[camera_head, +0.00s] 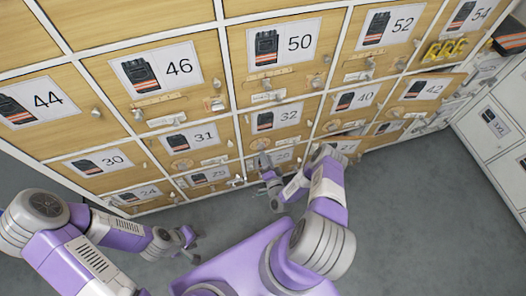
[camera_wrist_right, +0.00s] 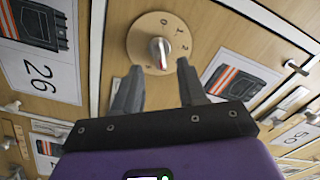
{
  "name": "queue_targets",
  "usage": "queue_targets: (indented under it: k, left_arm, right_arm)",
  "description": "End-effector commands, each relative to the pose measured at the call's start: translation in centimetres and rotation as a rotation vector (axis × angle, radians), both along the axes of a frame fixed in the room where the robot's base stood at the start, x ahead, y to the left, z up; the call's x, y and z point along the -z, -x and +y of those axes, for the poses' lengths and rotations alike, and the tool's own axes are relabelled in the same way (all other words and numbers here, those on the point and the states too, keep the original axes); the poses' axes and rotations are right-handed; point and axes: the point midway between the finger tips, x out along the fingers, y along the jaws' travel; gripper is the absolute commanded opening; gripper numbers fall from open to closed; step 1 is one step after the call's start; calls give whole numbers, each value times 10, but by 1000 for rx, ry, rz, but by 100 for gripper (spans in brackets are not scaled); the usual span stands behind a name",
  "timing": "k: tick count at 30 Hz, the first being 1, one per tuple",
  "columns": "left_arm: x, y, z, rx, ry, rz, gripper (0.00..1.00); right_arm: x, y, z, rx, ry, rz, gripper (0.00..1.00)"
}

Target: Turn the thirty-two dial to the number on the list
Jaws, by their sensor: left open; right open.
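The round wooden dial (camera_wrist_right: 158,42) has a silver knob (camera_wrist_right: 160,52) with a red mark and digits around its rim; 0, 1 and 2 are readable. I cannot tell which digit the knob points at. In the head view the thirty-two door's label (camera_head: 277,118) is above my right gripper (camera_head: 268,168), whose dial is partly hidden. In the wrist view my right gripper (camera_wrist_right: 157,85) is open, its fingers either side of the knob's line and apparently short of it. My left gripper (camera_head: 187,240) is open and empty, low over the floor. I cannot make out a list.
Numbered wooden doors fill the wall, with small handles and dials; the 46 label (camera_head: 156,70) and 50 label (camera_head: 283,42) are above. A door near 42 (camera_head: 422,88) seems ajar. Yellow items (camera_head: 445,50) lie at upper right. White drawers (camera_head: 495,122) stand at right. Grey floor (camera_head: 410,220) is clear.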

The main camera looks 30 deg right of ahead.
Motion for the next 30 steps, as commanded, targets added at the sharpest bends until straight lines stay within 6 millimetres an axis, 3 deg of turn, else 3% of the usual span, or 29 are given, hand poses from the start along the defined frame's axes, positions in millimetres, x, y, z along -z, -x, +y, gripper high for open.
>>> queue_targets:
  k: [3, 9, 19, 27, 30]
  left_arm:
    - [9, 0, 0, 0, 0, 0, 43]
    - [14, 0, 0, 0, 0, 0, 43]
    - [14, 0, 0, 0, 0, 0, 43]
    - [14, 0, 0, 0, 0, 0, 43]
    - [14, 0, 0, 0, 0, 0, 43]
  right_arm:
    - [1, -20, -5, -1, 3, -3, 42]
    - [1, -40, -9, -1, 2, 1, 42]
    - [0, -44, -10, -1, 2, 2, 42]
    - [0, -44, -10, -1, 1, 3, 0]
    - [0, -43, -10, -1, 2, 2, 0]
